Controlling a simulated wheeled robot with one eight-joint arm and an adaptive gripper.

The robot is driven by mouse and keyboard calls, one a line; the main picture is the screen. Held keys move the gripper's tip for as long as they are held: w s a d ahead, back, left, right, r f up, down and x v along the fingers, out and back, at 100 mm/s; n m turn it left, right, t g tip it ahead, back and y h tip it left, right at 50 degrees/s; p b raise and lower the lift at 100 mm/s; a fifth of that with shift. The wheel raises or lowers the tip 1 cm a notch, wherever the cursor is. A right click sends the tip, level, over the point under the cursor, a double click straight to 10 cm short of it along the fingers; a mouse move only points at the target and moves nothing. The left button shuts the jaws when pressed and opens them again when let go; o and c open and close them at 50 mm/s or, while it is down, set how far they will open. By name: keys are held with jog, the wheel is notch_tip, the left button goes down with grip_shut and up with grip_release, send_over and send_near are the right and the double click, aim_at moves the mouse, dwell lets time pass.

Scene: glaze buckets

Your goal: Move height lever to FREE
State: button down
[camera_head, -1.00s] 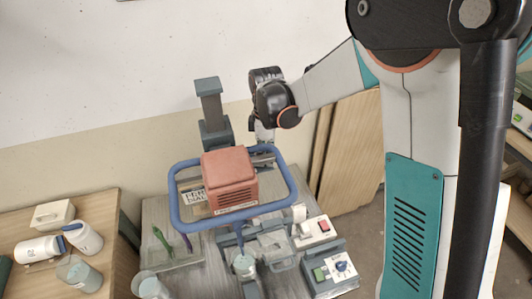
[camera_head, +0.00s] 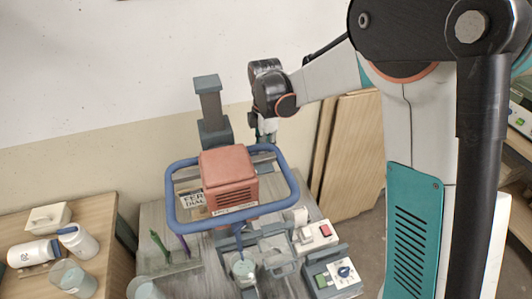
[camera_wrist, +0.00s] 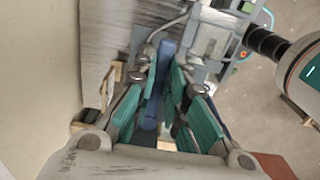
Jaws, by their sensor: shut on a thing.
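My gripper (camera_head: 264,132) reaches down behind the blue ring (camera_head: 293,188) of the mixer, right of its grey column (camera_head: 211,105). In the wrist view the teal finger pads of my gripper (camera_wrist: 172,92) stand on either side of a narrow gap. A blue bar (camera_wrist: 165,62) shows in that gap; I cannot tell whether it is the ring behind. My gripper is shut on a slim part, apparently the height lever, mostly hidden by the fingers and mixer head. The red mixer head (camera_head: 228,176) sits inside the ring. I cannot read a FREE mark.
White bottles (camera_head: 78,240) and a clear beaker (camera_head: 75,278) are on the left table (camera_head: 20,225). Wooden boards (camera_head: 345,150) lean against the wall.

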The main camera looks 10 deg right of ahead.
jog(key=c, duration=1.6)
grip_release()
notch_tip(320, 180, up, 12)
jog(key=s+d+f+m+t+b, duration=0.3)
jog(key=s+d+f+m+b, duration=0.3)
jog(key=s+f+m+b, duration=0.4)
jog(key=s+d+f+m+t+b, duration=0.4)
jog(key=s+d+f+m+b, duration=0.3)
jog(key=s, duration=0.8)
notch_tip(320, 180, down, 3)
jog(key=m+b, duration=0.3)
jog(key=b, duration=0.1)
jog(key=shift+s+d+f, duration=0.15)
jog(key=shift+d, duration=0.15)
